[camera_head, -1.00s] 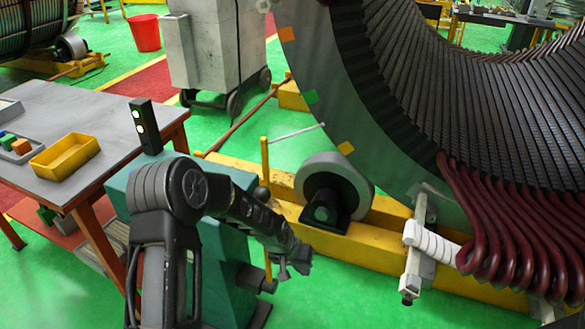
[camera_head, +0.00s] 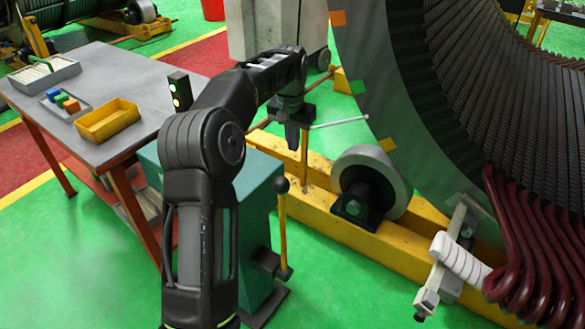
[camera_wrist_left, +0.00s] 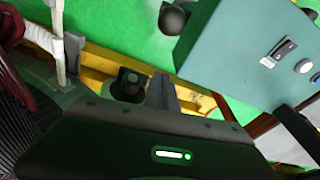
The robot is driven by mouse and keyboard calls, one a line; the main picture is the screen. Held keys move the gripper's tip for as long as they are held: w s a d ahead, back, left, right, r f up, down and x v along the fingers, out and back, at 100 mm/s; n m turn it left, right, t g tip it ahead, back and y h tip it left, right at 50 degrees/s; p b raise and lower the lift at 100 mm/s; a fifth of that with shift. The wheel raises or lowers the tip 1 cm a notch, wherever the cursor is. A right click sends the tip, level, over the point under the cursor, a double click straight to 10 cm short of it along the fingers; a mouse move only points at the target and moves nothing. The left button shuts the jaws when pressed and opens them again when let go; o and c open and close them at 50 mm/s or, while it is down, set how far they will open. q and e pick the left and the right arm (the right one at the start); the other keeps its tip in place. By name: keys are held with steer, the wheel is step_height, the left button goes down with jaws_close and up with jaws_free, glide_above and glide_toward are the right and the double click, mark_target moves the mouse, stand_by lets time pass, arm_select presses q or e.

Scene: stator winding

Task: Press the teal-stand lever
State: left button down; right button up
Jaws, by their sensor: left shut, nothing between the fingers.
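The teal stand (camera_head: 258,205) is behind my left arm in the head view, partly hidden by it. Its lever (camera_head: 284,235) is a yellow rod standing nearly upright on the stand's right side, with a black ball knob at the top. My left gripper (camera_head: 292,138) is shut and empty, pointing down above and behind the knob, apart from it. In the left wrist view, the teal stand (camera_wrist_left: 235,50) is at the upper right and the dark knob (camera_wrist_left: 172,18) is at the top. My gripper's finger (camera_wrist_left: 162,92) shows mid-frame. My right gripper is out of view.
A grey table (camera_head: 150,72) with a yellow bin (camera_head: 107,121) stands at the left. A yellow post (camera_head: 304,165) with a pale rod (camera_head: 340,122) is close to my gripper. The roller (camera_head: 375,180) and large stator (camera_head: 400,130) lie to the right. Green floor is open in front.

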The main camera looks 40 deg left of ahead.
arm_select(q)
steer(key=shift+s+a+r, duration=0.3)
steer(key=shift+r, duration=0.2)
steer(key=shift+f, duration=0.1)
step_height(320, 180, down, 9)
steer(key=s+p, duration=0.2)
steer(key=shift+s+d, duration=0.15)
steer(key=shift+s, duration=0.1)
stand_by(0.4)
